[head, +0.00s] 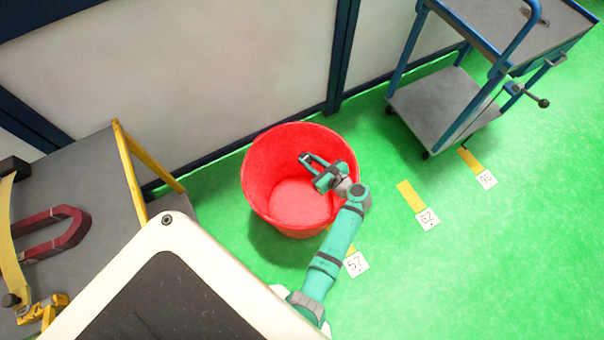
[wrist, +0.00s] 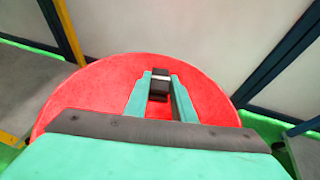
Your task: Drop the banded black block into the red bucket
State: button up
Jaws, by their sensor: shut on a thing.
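The red bucket (head: 262,170) stands on the green floor in the middle of the head view. It also fills much of the wrist view (wrist: 85,100). My gripper (head: 306,160) is over the bucket's opening in the head view. In the wrist view my gripper (wrist: 160,85) is shut on the banded black block (wrist: 160,83), a small dark block with a pale band between the fingertips. The red of the bucket shows behind and around the block. In the head view the block is too small to make out clearly.
A grey table (head: 95,180) with a yellow frame stands at the left, holding a dark red horseshoe-shaped piece (head: 65,240). A blue-framed cart (head: 440,105) stands at the upper right. A pale wall (head: 200,70) rises behind the bucket. The floor to the right is open, with numbered markers (head: 427,218).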

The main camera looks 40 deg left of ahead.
jog(key=shift+s+a+r+g, duration=0.15)
jog(key=shift+s+a+g, duration=0.05)
jog(key=shift+a+g, duration=0.1)
jog(key=shift+f, duration=2.9)
jog(key=o, duration=1.1)
jog(key=shift+o, duration=0.2)
jog(key=v, duration=1)
jog(key=shift+d, duration=0.4)
